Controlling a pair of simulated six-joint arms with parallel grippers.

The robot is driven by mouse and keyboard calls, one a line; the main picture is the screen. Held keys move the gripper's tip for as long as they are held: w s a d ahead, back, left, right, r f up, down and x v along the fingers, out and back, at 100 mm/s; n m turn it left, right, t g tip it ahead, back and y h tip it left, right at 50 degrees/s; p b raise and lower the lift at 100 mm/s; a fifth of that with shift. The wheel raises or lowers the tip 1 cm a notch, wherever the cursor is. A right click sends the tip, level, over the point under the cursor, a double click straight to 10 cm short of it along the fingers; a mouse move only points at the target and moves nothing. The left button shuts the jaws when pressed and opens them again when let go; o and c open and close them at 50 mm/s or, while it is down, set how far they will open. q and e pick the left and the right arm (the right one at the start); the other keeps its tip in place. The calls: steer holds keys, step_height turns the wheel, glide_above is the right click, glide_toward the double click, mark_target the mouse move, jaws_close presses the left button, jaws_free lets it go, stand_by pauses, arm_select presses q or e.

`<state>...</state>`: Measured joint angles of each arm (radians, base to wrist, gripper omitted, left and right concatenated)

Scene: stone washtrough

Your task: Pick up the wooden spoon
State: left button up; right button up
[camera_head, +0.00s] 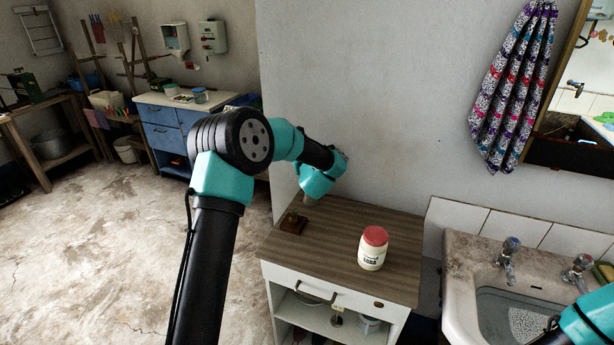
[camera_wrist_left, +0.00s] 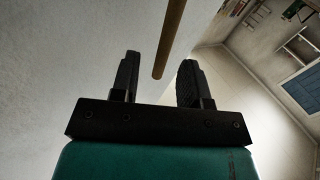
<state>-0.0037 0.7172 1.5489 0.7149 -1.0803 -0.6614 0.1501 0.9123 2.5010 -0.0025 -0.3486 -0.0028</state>
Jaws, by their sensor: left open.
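A thin round wooden rod (camera_wrist_left: 170,28), which looks like the wooden spoon's handle, shows in the left wrist view. Its near end lies between the two fingers of my left gripper (camera_wrist_left: 159,64). The fingers are open, with a gap on each side of the rod. The spoon's bowl is not visible. In the head view my left wrist is above the back left of the cabinet top, and the fingers are mostly hidden. My right gripper is out of view; only a teal arm part shows at lower right.
A white jar with a red lid (camera_head: 372,249) stands on the cabinet top (camera_head: 345,222), right of my left wrist. A stone washtrough (camera_head: 462,262) with taps is further right. A plain wall rises behind the cabinet. The middle front of the top is clear.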

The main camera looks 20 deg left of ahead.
arm_select(q)
steer(key=shift+x, duration=1.45)
steer(key=shift+f, duration=0.1)
jaws_close()
